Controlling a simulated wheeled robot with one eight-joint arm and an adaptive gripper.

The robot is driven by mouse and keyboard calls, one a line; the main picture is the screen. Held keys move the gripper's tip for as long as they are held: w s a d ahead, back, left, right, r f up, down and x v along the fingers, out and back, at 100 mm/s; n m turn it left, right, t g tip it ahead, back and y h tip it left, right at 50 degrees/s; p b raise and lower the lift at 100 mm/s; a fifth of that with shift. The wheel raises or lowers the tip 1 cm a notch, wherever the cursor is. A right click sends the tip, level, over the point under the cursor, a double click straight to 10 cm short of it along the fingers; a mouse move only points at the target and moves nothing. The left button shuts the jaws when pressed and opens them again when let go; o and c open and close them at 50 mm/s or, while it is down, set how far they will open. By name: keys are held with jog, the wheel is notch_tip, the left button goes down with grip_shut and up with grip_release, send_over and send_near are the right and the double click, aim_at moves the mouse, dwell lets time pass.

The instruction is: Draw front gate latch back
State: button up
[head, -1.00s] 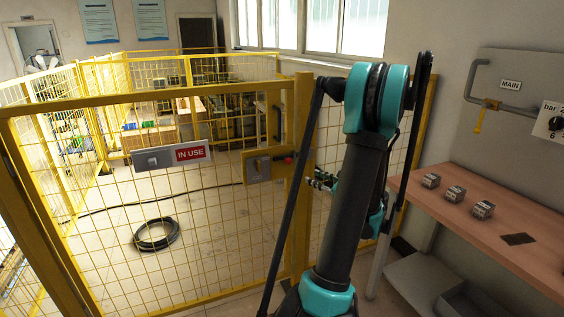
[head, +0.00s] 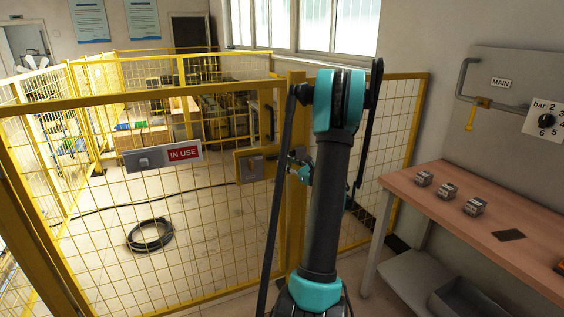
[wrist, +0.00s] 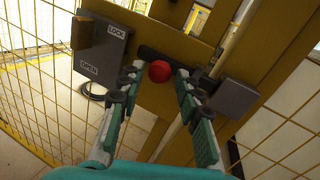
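The front gate latch shows in the wrist view as a dark bolt (wrist: 192,74) with a round red knob (wrist: 159,71), on a yellow plate. A grey box marked LOCK and OPEN (wrist: 118,48) is at its left and a grey block (wrist: 236,97) at its right. My gripper (wrist: 160,73) is open, its fingers on either side of the knob with small gaps visible. In the head view my gripper (head: 296,167) is at the right end of the latch plate (head: 242,166) and the knob cannot be made out.
The yellow mesh gate (head: 150,98) carries an IN USE sign (head: 184,153). A coiled black hose (head: 150,235) lies on the floor behind it. A workbench (head: 440,212) with small metal blocks stands at the right, below the MAIN pipe panel (head: 501,83).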

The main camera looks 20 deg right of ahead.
aim_at(283, 161)
jog(key=shift+x, duration=1.55)
grip_shut()
